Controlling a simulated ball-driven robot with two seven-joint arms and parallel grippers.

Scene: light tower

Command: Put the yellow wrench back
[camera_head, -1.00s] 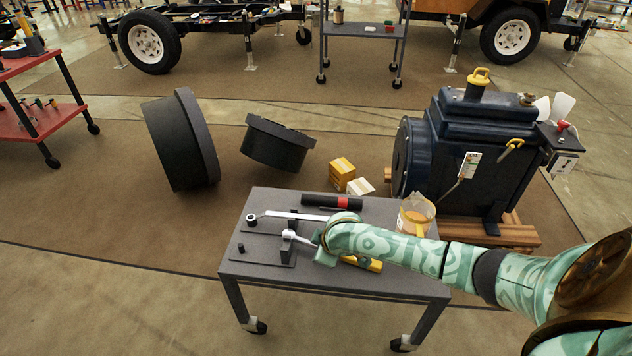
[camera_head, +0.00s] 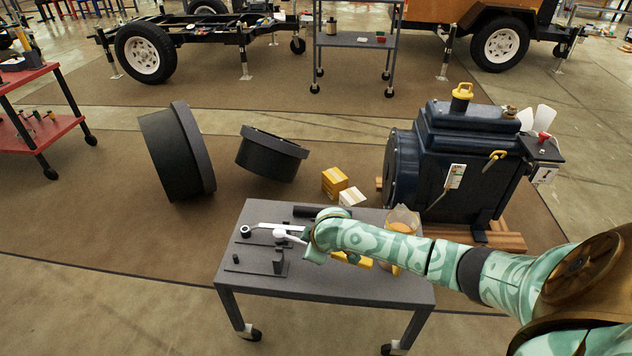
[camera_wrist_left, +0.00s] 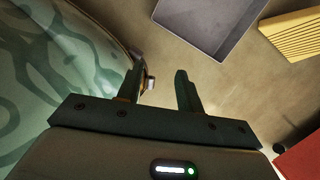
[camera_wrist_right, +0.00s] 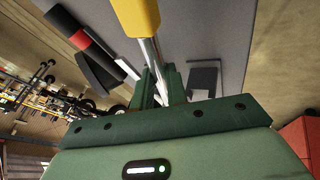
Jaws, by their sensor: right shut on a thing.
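The yellow wrench has a yellow handle (camera_wrist_right: 136,16) and a silver shank, seen in the right wrist view. Its pale rounded head (camera_head: 280,235) sticks out left of my right gripper (camera_head: 308,244). That gripper (camera_wrist_right: 158,84) is shut on the shank and holds the wrench above the grey table (camera_head: 330,286). A dark holder plate with an upright post (camera_head: 279,263) lies below and left of it. A silver bar with a ringed end (camera_head: 246,231) lies behind the wrench head. My left gripper (camera_wrist_left: 160,88) is open and empty, off the table.
A dark cylinder (camera_head: 308,211) lies at the table's back; its red band (camera_wrist_right: 96,37) shows in the right wrist view. A clear jug (camera_head: 402,218) stands at the right back corner. A blue machine (camera_head: 460,150) and small boxes (camera_head: 334,180) are beyond. The table's front is clear.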

